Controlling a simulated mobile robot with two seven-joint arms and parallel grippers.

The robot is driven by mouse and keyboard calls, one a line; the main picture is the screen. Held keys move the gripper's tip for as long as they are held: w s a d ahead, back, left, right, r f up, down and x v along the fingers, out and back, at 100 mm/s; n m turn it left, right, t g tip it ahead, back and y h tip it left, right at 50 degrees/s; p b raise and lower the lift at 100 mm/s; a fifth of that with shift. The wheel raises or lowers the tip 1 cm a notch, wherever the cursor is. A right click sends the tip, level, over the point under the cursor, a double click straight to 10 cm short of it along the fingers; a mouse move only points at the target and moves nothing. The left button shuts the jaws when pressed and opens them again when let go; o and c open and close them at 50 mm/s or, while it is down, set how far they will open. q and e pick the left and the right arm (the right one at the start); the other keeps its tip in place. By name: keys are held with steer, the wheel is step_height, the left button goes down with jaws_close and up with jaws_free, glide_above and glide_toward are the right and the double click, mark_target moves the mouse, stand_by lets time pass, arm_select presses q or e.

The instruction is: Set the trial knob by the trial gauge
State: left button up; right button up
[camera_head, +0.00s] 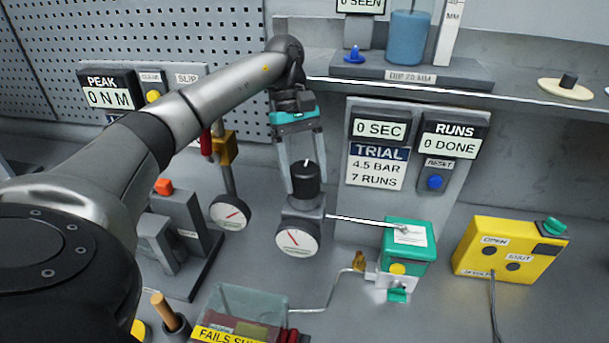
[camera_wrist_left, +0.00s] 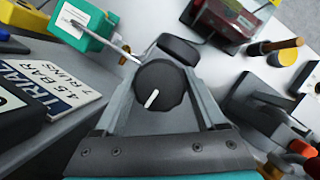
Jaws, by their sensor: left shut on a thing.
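The black trial knob (camera_head: 305,180) sits on top of a grey regulator block, with the round trial gauge (camera_head: 297,238) on the block's front. The gauge has a white face and a red needle; its numbers are too small to read. My left gripper (camera_head: 304,188) comes from above and is shut on the knob, a finger on each side. In the left wrist view the knob (camera_wrist_left: 160,88) stands between the two fingers, its white mark pointing down and slightly left. The trial sign (camera_head: 377,167) reads 4.5 BAR, 7 RUNS. My right gripper is not in view.
A thin pipe runs from the regulator to a green actuator box (camera_head: 408,245). A yellow OPEN/SHUT box (camera_head: 508,250) stands to the right. Another gauge (camera_head: 231,212) is close on the left. A clear-lidded box (camera_head: 247,303) is in front. A shelf edge (camera_head: 420,95) runs behind.

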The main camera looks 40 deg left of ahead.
mark_target(304, 167)
arm_select(q)
steer(key=shift+m+g+y, duration=0.3)
steer(key=shift+m+g, duration=0.1)
steer(key=shift+m, duration=0.7)
steer(key=shift+b, duration=0.3)
steer(key=o, duration=1.3)
steer(key=shift+r, duration=0.1)
step_height(304, 167, up, 20)
steer(key=p, duration=0.9)
